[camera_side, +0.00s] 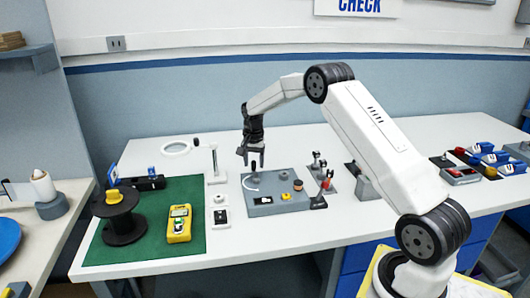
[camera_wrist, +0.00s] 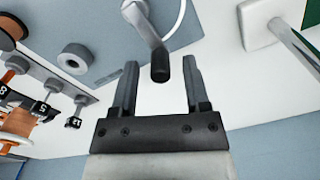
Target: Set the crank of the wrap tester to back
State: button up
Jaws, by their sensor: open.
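The wrap tester (camera_side: 290,207) is a blue-grey plate on the white bench, and its surface also shows at the upper left of the wrist view (camera_wrist: 112,60). Its crank, a grey arm with a dark round-ended handle (camera_wrist: 160,66), runs down from the top of the wrist view. My gripper (camera_wrist: 158,82) is open, with one finger on each side of the dark handle. Gaps show on both sides, so it is not clamped. In the side view my gripper (camera_side: 252,163) hangs over the plate's left rear part, pointing down. The crank's small details are unclear there.
A white stand with a post (camera_side: 215,165) is close left of the tester. Hooked weights (camera_side: 318,180) stand to its right. A pale ring (camera_wrist: 74,59) and copper-coloured spool (camera_wrist: 12,28) sit on the plate. A green mat (camera_side: 150,250) holds a black reel and yellow meter.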

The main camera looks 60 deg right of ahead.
aim_at(253, 162)
jog(key=shift+r, duration=0.1)
jog(key=shift+r, duration=3.85)
jog(key=shift+a, duration=0.45)
jog(key=s+a+f+n+t, duration=0.2)
jog(key=s+a+f+n, duration=0.2)
jog(key=s+a+n, duration=0.9)
jog(key=s+a, duration=1)
jog(key=s, duration=0.1)
jog(key=shift+s+n+t, duration=0.15)
jog(key=shift+n+t, duration=0.15)
jog(key=shift+n, duration=0.1)
jog(key=shift+a+f, duration=0.1)
